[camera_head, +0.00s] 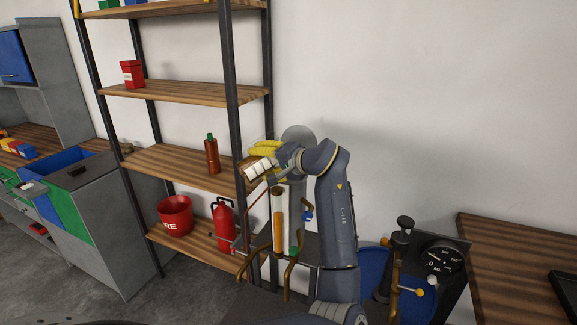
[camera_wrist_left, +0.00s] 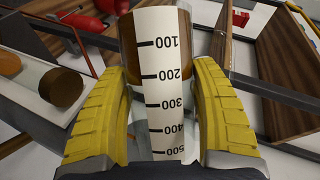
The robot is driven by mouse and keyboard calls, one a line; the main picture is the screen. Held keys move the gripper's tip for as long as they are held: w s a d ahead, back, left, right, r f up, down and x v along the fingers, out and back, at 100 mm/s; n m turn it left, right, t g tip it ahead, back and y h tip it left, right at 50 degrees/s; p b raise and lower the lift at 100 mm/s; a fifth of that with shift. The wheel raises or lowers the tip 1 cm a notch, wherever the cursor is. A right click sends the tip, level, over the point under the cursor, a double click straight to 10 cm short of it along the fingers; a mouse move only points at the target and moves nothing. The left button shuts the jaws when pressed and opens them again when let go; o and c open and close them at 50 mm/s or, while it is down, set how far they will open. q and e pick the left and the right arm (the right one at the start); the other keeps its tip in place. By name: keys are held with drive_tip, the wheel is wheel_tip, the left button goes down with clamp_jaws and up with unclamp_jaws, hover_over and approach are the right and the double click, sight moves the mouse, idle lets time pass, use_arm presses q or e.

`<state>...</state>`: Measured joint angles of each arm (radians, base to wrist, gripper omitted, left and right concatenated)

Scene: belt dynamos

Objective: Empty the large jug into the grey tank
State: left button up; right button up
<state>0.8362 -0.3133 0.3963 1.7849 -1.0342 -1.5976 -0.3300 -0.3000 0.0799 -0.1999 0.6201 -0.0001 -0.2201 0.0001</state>
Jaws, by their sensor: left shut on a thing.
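My left gripper (camera_head: 266,158) is shut on a clear jug with a white scale (camera_head: 258,169). The jug is tilted, in front of the shelf's right post. In the left wrist view, the yellow fingers of the gripper (camera_wrist_left: 162,115) press on both sides of the jug (camera_wrist_left: 162,85). The scale shows marks from 100 to 500. Brown shows through the glass at the 100 end. Below the gripper in the head view stands an upright clear tube with amber contents (camera_head: 278,220). I cannot tell for sure which grey part is the tank. My right gripper is not in view.
A shelf rack (camera_head: 180,165) stands left of the arm, with a red bottle (camera_head: 211,156), a red bucket (camera_head: 175,216) and a red extinguisher (camera_head: 224,222). Copper-coloured pipes (camera_head: 290,272) stand close below. A dial gauge (camera_head: 441,258) and a wooden table (camera_head: 515,255) are at right.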

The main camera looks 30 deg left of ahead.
use_arm(q)
drive_tip(key=shift+m, duration=0.3)
drive_tip(key=shift+y, duration=0.3)
idle(0.6)
drive_tip(key=shift+w+r+m+g, duration=0.1)
drive_tip(key=shift+m+g, duration=0.2)
drive_tip(key=shift+g, duration=0.1)
drive_tip(key=shift+w+d+r+m+y, duration=0.1)
drive_tip(key=shift+w+d+m+y, duration=0.15)
drive_tip(key=shift+m+y, duration=0.45)
idle(2.0)
drive_tip(key=shift+w+r+m+g, duration=0.1)
drive_tip(key=shift+r+m+g, duration=0.05)
drive_tip(key=shift+m+g, duration=0.15)
idle(0.7)
drive_tip(key=shift+d+r, duration=0.1)
drive_tip(key=shift+r, duration=2.55)
